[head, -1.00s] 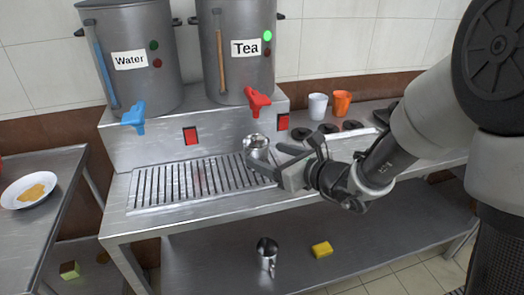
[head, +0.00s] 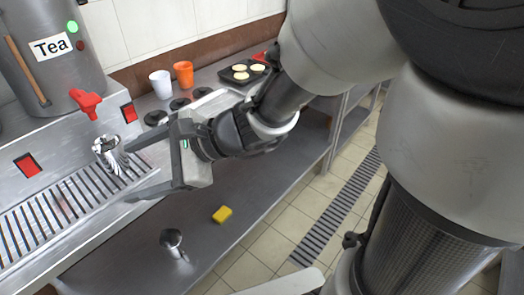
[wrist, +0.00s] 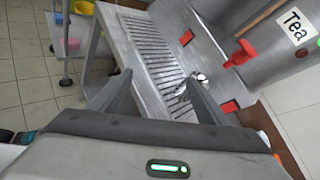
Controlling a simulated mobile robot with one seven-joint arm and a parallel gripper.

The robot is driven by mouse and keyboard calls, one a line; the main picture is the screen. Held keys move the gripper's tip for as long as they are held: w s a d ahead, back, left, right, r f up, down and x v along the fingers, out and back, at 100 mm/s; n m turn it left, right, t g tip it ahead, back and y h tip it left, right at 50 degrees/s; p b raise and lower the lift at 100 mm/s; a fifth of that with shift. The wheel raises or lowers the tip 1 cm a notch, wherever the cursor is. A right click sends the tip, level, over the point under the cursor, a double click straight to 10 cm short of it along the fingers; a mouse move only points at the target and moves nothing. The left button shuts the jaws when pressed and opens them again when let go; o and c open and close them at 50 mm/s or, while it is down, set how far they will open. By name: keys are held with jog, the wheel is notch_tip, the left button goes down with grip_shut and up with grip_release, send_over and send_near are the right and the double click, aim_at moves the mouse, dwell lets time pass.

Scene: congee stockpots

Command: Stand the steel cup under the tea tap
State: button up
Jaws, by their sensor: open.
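The steel cup (head: 108,152) stands upright on the slotted drip tray (head: 45,222), below the red tea tap (head: 86,102) of the tea stockpot (head: 50,50). In the wrist view the cup (wrist: 198,79) is just past the tip of the right-hand finger, and the red tap (wrist: 240,53) shows above it to the right. My gripper (head: 128,172) is open and empty, its fingers pointing at the tray. The cup is outside the jaws, near the upper fingertip in the head view. I cannot tell whether that finger touches it.
A white cup (head: 160,84) and an orange cup (head: 183,73) stand on the counter behind my gripper. A black pan (head: 243,72) with pale rounds is farther right. Another metal cup (head: 172,241) and a yellow sponge (head: 222,214) are on the lower shelf.

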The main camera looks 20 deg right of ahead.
jog(key=s+d+n+g+h, duration=0.25)
jog(key=s+d+n, duration=0.25)
jog(key=s+n, duration=0.25)
jog(key=s+d+r+n+t+h, duration=0.1)
jog(key=d+n+h, duration=0.3)
jog(key=d, duration=0.5)
jog(key=d+r+n+t+h, duration=0.2)
jog(key=d+n+t+h, duration=0.1)
jog(key=d, duration=0.6)
jog(key=shift+s+r+n+h, duration=0.2)
jog(key=shift+s+n+h, duration=0.2)
jog(key=shift+n+h, duration=0.7)
